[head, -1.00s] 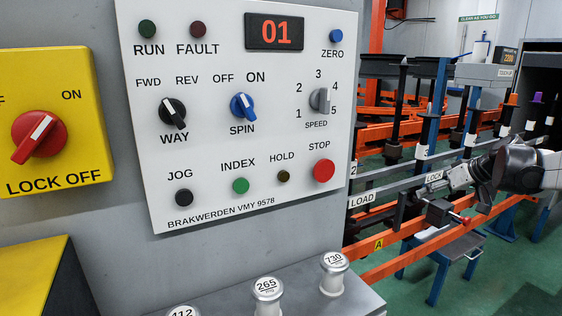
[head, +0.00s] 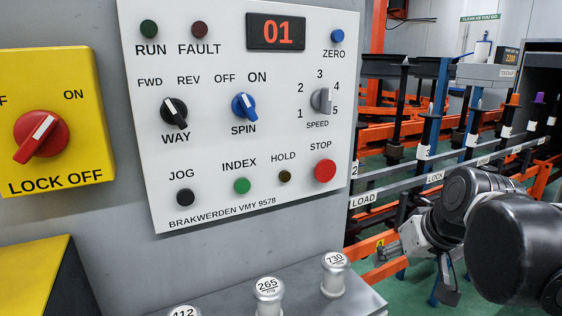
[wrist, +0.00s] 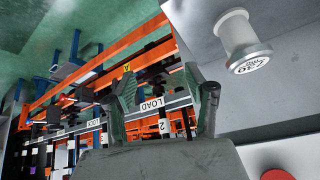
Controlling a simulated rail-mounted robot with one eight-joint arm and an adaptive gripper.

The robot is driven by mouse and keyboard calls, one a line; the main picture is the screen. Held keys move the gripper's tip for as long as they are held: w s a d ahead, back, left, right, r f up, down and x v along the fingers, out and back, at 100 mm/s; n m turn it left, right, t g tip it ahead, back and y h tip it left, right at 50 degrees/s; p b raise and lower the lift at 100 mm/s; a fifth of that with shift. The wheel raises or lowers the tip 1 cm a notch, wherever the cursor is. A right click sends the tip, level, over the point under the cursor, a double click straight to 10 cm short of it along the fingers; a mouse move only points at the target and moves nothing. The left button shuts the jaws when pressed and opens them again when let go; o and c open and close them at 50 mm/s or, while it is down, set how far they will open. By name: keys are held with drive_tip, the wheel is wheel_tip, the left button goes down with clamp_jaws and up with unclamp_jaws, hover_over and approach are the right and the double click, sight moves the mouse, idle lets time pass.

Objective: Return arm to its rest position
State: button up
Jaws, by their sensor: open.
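My gripper (head: 420,270) is at the lower right of the head view, in front of the orange rails and to the right of the control panel (head: 240,110). Its fingers are spread and nothing is between them. In the wrist view my gripper (wrist: 166,88) also shows two separated fingers with an empty gap. My dark arm links fill the lower right corner of the head view and hide part of the racks and floor.
The 730 weight (head: 335,272) and the 265 weight (head: 268,295) stand on the grey ledge. The 730 weight also appears, inverted, in the wrist view (wrist: 243,42). Orange rails (head: 385,268), the LOAD label (head: 363,200) and blue posts lie near my gripper. Green floor (head: 405,300) is open below.

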drive_tip(key=s+a+f+h, duration=0.1)
drive_tip(key=s+f, duration=0.2)
drive_tip(key=s, duration=0.2)
drive_tip(key=s+a+f, duration=0.2)
drive_tip(key=s+f, duration=0.1)
drive_tip(key=s, duration=0.2)
wheel_tip(320, 180, up, 16)
drive_tip(key=p, duration=1.6)
drive_tip(key=shift+s+d+r+m+t, duration=0.15)
drive_tip(key=shift+s+r+m+t, duration=0.15)
drive_tip(key=shift+t, duration=0.1)
